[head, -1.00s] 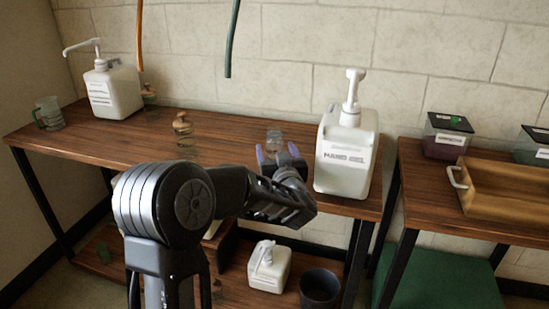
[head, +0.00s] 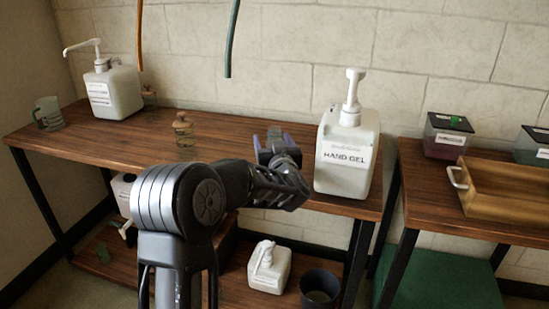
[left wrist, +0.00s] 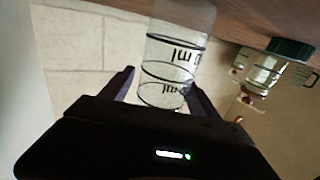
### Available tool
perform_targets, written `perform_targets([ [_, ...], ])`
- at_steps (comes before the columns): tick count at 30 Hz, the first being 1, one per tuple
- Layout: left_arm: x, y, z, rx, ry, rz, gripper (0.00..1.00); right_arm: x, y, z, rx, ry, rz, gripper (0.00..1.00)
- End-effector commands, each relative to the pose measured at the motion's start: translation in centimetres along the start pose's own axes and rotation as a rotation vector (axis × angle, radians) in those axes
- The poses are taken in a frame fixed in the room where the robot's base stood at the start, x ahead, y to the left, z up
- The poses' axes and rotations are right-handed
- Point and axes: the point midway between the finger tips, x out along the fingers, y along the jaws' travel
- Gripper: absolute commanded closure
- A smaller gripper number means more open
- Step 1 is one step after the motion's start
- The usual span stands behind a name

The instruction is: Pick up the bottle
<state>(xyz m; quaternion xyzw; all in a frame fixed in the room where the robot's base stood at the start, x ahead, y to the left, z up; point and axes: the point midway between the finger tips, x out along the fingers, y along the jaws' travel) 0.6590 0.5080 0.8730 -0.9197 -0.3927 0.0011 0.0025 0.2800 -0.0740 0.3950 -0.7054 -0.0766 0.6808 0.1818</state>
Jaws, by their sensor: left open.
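A small clear bottle (left wrist: 172,65) with black measuring lines and "ml" marks stands on the wooden table. In the head view the bottle (head: 274,133) is partly hidden behind my gripper, left of the large hand gel pump bottle (head: 346,160). My left gripper (head: 275,148) is open above the table's front part, pointing at the small bottle. In the left wrist view the gripper (left wrist: 163,90) has one finger on each side of the bottle's picture. I cannot tell whether either finger touches it. My right gripper is not in view.
The hand gel bottle stands close to the right of my gripper. A corked bottle (head: 184,135) stands to the left. Farther left are another pump bottle (head: 111,91) and a glass mug (head: 49,114). A wooden tray (head: 510,190) lies on the right table (head: 425,185).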

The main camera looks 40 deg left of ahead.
Motion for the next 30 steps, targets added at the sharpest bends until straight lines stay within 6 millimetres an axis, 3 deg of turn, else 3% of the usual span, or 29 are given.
perform_targets([
  [10,-0.03,0.01,-0.01,0.000,0.000,0.000,0.30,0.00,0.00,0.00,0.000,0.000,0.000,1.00],
  [30,-0.04,0.01,0.00,0.000,0.000,0.000,0.84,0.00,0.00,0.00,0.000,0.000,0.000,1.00],
])
